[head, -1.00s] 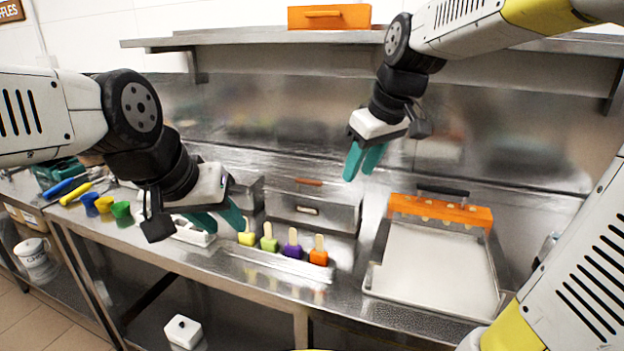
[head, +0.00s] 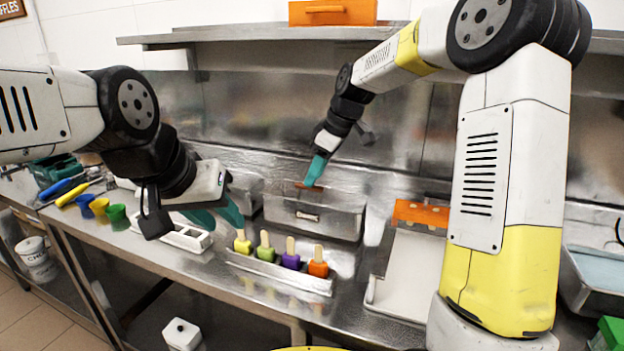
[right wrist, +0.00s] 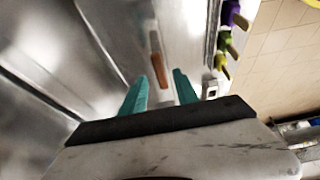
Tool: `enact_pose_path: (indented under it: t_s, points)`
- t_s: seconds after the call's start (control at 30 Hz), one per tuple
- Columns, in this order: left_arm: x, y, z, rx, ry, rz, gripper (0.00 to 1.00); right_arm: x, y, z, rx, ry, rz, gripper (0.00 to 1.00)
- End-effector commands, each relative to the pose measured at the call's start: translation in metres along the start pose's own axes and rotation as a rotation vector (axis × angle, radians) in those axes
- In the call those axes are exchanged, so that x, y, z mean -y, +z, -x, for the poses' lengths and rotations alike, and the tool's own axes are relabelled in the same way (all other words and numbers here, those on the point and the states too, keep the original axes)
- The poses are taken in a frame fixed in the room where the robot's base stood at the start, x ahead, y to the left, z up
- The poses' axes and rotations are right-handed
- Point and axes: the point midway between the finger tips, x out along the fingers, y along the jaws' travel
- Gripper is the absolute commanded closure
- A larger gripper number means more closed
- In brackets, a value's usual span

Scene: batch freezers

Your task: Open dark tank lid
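A steel tank (head: 335,221) with a flat lid stands at the back of the counter in the head view. Its lid is closed and has a brown bar handle (head: 299,186), which also shows in the right wrist view (right wrist: 157,70). My right gripper (head: 309,184) is just above this handle and points down. In the right wrist view my right gripper (right wrist: 161,76) is open, with the handle lined up between its fingertips; contact cannot be told. My left gripper (head: 219,222) is open and empty over the counter at the left, partly hiding a second steel tank (head: 246,190).
Several coloured popsicles (head: 291,255) stand in a holder in front of the tank. A white mold (head: 188,238) lies under my left gripper. A tray (head: 405,275) with an orange bar (head: 420,214) lies to the right. A shelf (head: 240,36) runs above.

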Motion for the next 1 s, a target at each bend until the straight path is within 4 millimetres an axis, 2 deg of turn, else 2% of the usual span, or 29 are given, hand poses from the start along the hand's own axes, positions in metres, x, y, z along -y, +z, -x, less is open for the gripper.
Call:
enact_pose_path:
  t_s: [0.17,0.47,0.67,1.0]
  points:
    - [0.0,0.0,0.0,0.0,0.0,0.0,0.64,0.001,0.0,-0.018,0.001,-0.002,0.0,0.64]
    - [0.0,0.0,0.0,0.0,0.0,0.0,0.64,0.0,0.0,-0.02,0.0,0.001,0.0,0.64]
    - [0.0,0.0,0.0,0.0,0.0,0.0,0.64,0.0,0.0,-0.02,0.0,0.0,0.0,1.0]
    - [0.0,0.0,0.0,0.0,0.0,0.0,0.64,0.0,0.0,-0.02,0.0,0.001,-0.001,1.0]
